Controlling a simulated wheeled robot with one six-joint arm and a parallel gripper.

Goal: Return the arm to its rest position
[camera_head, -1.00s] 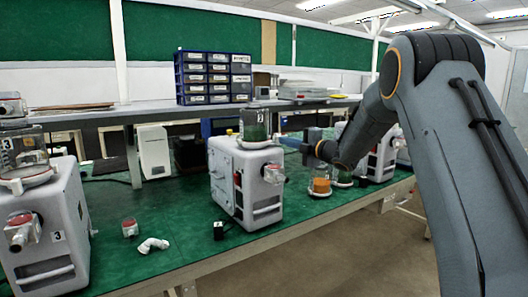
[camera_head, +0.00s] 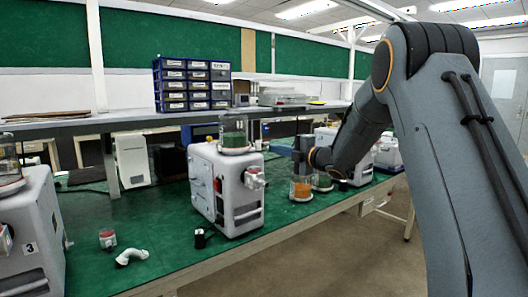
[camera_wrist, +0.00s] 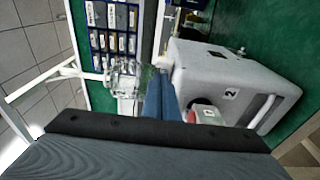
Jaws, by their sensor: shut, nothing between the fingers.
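My arm (camera_head: 445,140) reaches in from the right in the head view. My gripper (camera_head: 303,150) is at its end, to the right of the middle pump (camera_head: 225,185) and over the orange-filled canister (camera_head: 301,188). In the wrist view the blue fingers (camera_wrist: 156,95) are together, with nothing seen between them. The pump labelled 2 (camera_wrist: 235,85) also shows in the wrist view, beside the fingers. A clear canister with green contents (camera_head: 234,135) sits on that pump and shows in the wrist view (camera_wrist: 125,78), apparently apart from the fingers.
The green bench (camera_head: 160,225) holds another pump (camera_head: 35,225) at left, a small red-capped part (camera_head: 107,239), a white elbow (camera_head: 130,257) and a black part (camera_head: 200,238). A shelf (camera_head: 100,122) with a drawer cabinet (camera_head: 192,83) runs behind. The floor (camera_head: 345,255) in front is clear.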

